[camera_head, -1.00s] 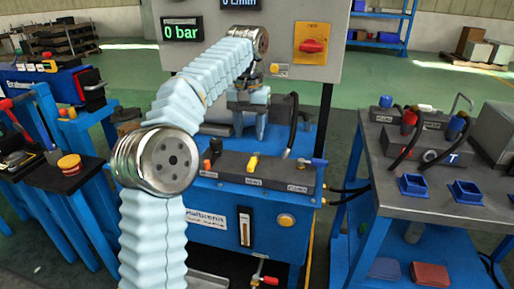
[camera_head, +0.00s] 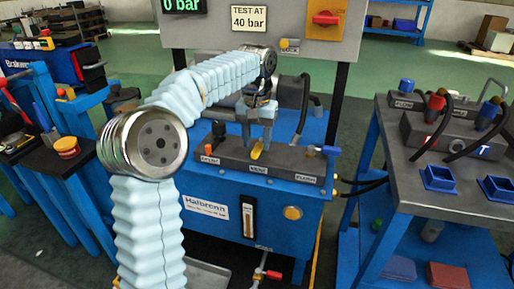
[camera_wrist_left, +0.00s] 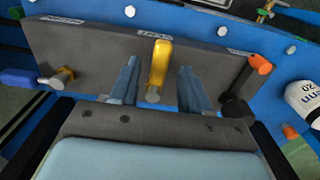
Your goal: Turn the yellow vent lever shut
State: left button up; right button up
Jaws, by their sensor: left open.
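The yellow vent lever (camera_head: 257,150) stands on the dark manifold block (camera_head: 240,165) on the blue test bench, above the VENT label. In the left wrist view the yellow lever (camera_wrist_left: 159,65) lies between the two fingers of my left gripper (camera_wrist_left: 157,85), with a gap on each side. In the head view my left gripper (camera_head: 257,130) hangs open, pointing down just behind and above the lever. An orange lever (camera_head: 219,130) is on the block's left, and a blue lever (camera_head: 328,151) on its right. My right gripper is not seen.
Black hoses (camera_head: 303,103) rise behind the block. A gauge panel (camera_head: 290,50) stands behind. The right table (camera_head: 430,190) carries blue trays (camera_head: 440,178) and a second block. The left table holds a red-and-yellow round item (camera_head: 67,148).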

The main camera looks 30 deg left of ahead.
pick_arm(q)
jog(key=shift+f, duration=0.75)
grip_shut()
